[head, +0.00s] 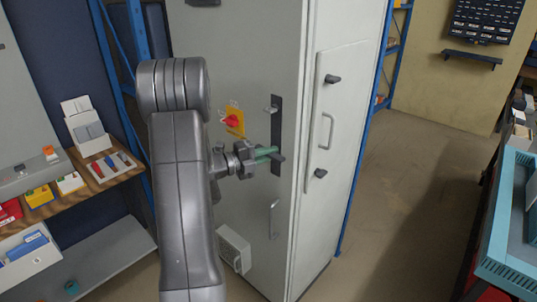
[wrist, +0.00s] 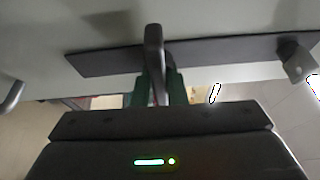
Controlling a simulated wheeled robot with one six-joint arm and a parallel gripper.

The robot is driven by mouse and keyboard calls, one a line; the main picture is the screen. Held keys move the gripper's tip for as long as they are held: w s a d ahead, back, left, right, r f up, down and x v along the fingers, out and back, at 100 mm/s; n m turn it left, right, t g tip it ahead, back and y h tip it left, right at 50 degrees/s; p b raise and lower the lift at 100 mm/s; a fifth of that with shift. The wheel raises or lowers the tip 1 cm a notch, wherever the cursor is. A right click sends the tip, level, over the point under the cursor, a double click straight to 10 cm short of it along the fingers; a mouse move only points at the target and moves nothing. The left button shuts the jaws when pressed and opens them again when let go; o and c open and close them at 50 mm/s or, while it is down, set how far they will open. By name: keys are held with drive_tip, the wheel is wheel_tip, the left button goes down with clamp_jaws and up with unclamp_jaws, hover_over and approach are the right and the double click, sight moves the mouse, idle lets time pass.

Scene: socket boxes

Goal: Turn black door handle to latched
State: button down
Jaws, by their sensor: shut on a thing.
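The black door handle (wrist: 154,45) is a dark lever on a long black plate (wrist: 105,61) on the grey cabinet door. In the wrist view it crosses the plate at about a right angle, and its end lies between my green fingers. In the head view the plate (head: 277,128) runs upright, with the handle (head: 280,158) near its lower part. My gripper (head: 267,152) reaches the handle from the left; in the wrist view its fingers (wrist: 157,90) are shut on it. The fingers partly hide the handle's end.
A grey knob (wrist: 297,60) sits at the plate's right end in the wrist view. A red switch on a yellow plate (head: 233,121) is left of the handle. A pull bar (head: 274,219) is below. A wooden shelf (head: 100,183) stands left; floor (head: 405,190) is open to the right.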

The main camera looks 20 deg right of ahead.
drive_tip(key=m+y, duration=0.1)
drive_tip(key=m, duration=0.3)
drive_tip(key=shift+t+y, duration=0.3)
drive_tip(key=shift+y, duration=0.1)
drive_tip(key=m+y+b, duration=0.1)
drive_tip(key=m+b, duration=0.1)
drive_tip(key=m+t+b, duration=0.1)
drive_tip(key=m+b, duration=0.1)
drive_tip(key=shift+f+t+y, duration=0.2)
drive_tip(key=shift+t+y, duration=0.1)
drive_tip(key=shift+y, duration=0.1)
drive_tip(key=m+t+y+b, duration=0.1)
drive_tip(key=m+b, duration=0.2)
drive_tip(key=b, duration=0.2)
drive_tip(key=shift+t, duration=0.4)
drive_tip(key=m+t+b, duration=0.1)
drive_tip(key=m+b, duration=0.1)
drive_tip(key=b, duration=0.1)
drive_tip(key=shift+r+y, duration=0.1)
drive_tip(key=shift+y, duration=0.2)
drive_tip(key=shift+r+b, duration=0.1)
drive_tip(key=shift+b, duration=0.35)
drive_tip(key=c, duration=1.5)
unclamp_jaws()
drive_tip(key=shift+o, duration=0.2)
